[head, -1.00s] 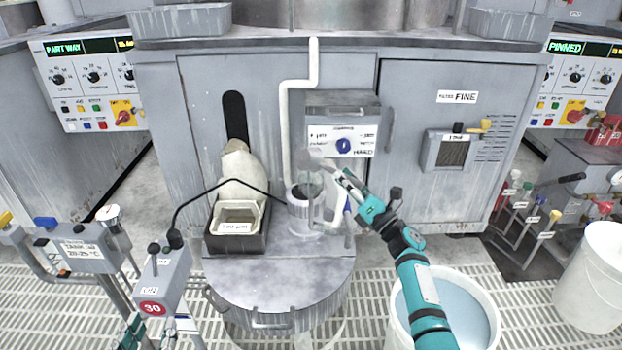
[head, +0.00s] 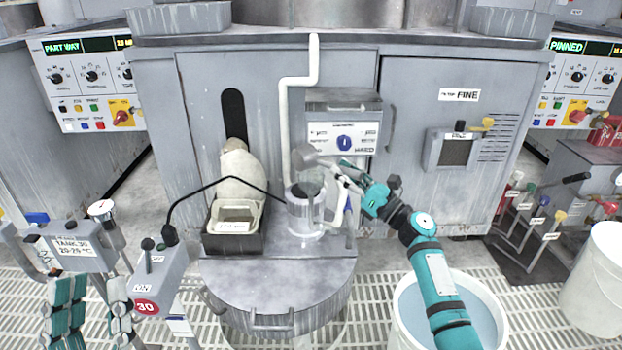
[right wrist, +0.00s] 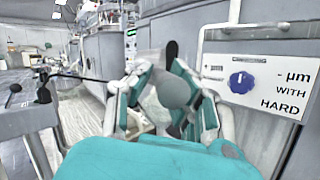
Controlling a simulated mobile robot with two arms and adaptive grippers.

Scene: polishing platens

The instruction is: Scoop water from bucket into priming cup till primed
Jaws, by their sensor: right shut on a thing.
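My right gripper (head: 352,178) is shut on a grey scoop (head: 318,160), held tilted just above the priming cup (head: 305,215). In the right wrist view, the scoop's round grey part (right wrist: 173,90) shows between the fingers (right wrist: 165,105). The cup is a clear-grey cylinder standing on the round metal lid, below the white pipe. How full it is cannot be told. The white bucket (head: 399,318) of pale blue water stands on the grating at lower right, partly covered by my right arm. My left gripper (head: 92,312) is low at the left, fingers apart and empty.
A dark tray (head: 212,243) with a cream container stands left of the cup. A black hose (head: 205,192) arches from the grey control post (head: 160,280) toward the cup. A panel with a blue knob (head: 344,143) is behind the scoop. Another white bucket (head: 595,285) stands far right.

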